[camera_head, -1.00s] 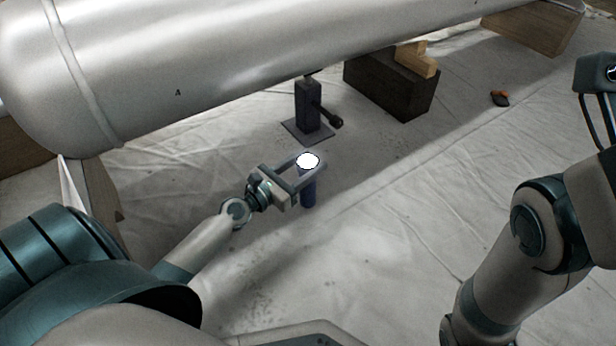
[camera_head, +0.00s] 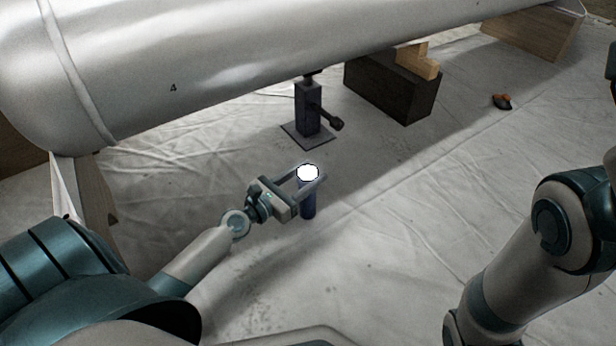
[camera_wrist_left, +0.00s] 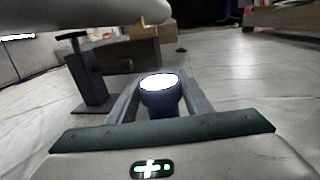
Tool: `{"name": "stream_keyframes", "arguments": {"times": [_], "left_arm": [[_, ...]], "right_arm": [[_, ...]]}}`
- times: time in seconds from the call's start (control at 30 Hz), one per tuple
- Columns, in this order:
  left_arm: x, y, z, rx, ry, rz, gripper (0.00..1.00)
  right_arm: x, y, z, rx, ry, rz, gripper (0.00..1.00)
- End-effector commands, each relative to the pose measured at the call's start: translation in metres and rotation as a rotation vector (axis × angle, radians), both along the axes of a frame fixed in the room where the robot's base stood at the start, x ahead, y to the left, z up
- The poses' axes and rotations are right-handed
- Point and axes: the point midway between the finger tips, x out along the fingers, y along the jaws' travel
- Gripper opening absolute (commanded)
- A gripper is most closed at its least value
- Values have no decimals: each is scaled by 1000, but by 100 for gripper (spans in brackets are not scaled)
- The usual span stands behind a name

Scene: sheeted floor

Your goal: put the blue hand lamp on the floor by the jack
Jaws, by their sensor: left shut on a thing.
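The blue hand lamp (camera_head: 308,200) stands upright between the fingers of my left gripper (camera_head: 311,179), its round white top lit. My left gripper is shut on it; the lamp also shows in the left wrist view (camera_wrist_left: 162,98). I cannot tell whether the lamp's foot touches the floor. The dark jack (camera_head: 308,110) stands on its square plate beyond the lamp, under the tank, with a gap of bare sheet between. In the left wrist view the jack (camera_wrist_left: 88,80) is left of the lamp. My right arm shows at the right; its gripper is out of view.
The big grey tank (camera_head: 230,60) lies across the top, low over the jack. A dark block (camera_head: 390,90) with a wooden wedge (camera_head: 417,60) stands right of the jack. A small orange and black thing (camera_head: 502,101) lies farther right. The sheeted floor (camera_head: 400,210) right of the lamp is clear.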

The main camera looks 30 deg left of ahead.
Motion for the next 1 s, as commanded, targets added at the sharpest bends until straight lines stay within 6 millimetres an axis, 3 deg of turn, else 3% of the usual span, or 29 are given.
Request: {"name": "stream_keyframes", "arguments": {"times": [0.27,0.3,0.37,0.83,1.0], "left_arm": [[0,0,-3,0,-1,0,6],[0,0,-3,0,0,0,50],[0,0,-2,0,0,0,64],[0,0,2,0,0,0,64],[-15,3,-1,-1,2,-1,64]], "right_arm": [[1,1,-4,-3,2,-4,0],[1,1,-4,-4,2,-5,0],[2,2,-4,-5,4,-6,0],[2,3,0,-10,4,-2,0],[1,3,-5,-11,3,-2,0]]}}
